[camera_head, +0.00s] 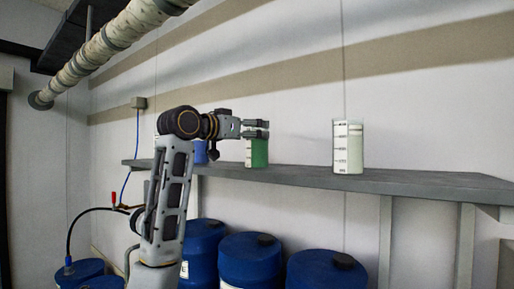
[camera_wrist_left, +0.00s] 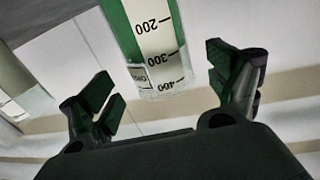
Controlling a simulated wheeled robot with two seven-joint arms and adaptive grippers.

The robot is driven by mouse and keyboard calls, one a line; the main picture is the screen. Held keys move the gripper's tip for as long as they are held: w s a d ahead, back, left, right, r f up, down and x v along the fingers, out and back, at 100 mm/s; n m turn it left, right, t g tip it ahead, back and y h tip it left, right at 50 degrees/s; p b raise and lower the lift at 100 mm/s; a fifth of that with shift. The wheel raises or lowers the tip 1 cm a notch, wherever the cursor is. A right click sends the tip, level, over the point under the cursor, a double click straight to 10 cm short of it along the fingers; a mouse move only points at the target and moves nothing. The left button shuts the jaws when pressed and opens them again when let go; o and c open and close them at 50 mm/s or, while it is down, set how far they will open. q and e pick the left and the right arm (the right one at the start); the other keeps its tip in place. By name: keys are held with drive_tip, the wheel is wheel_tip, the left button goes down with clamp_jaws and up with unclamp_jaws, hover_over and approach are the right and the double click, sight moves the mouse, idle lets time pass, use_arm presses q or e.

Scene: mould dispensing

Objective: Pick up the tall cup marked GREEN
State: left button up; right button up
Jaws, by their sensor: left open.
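The tall cup with green contents (camera_head: 258,153) stands upright on the grey shelf, with its upper part behind my left gripper (camera_head: 258,128). In the left wrist view the green cup (camera_wrist_left: 148,42) appears upside down, with a scale reading 200, 300, 400 and a small label too blurred to read fully. My left gripper (camera_wrist_left: 163,85) is open, with one finger on each side of the cup's rim end. I see a gap between the cup and each finger. My right gripper is in neither view.
The grey shelf (camera_head: 420,185) runs along the wall. A cup with pale contents (camera_head: 348,148) stands to the right, with free shelf between. A blue cup (camera_head: 201,154) is partly hidden behind my left arm. Blue drums (camera_head: 250,262) stand below. A wrapped pipe (camera_head: 105,42) hangs overhead.

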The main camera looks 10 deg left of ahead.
use_arm(q)
drive_tip(key=p+x, duration=0.1)
drive_tip(key=x, duration=0.2)
drive_tip(key=shift+w, duration=0.15)
idle(0.5)
drive_tip(key=shift+r, duration=0.15)
drive_tip(key=c, duration=1.8)
drive_tip(key=shift+r, duration=0.15)
drive_tip(key=shift+c, duration=0.2)
wheel_tip(320, 180, up, 10)
drive_tip(key=shift+b, duration=0.45)
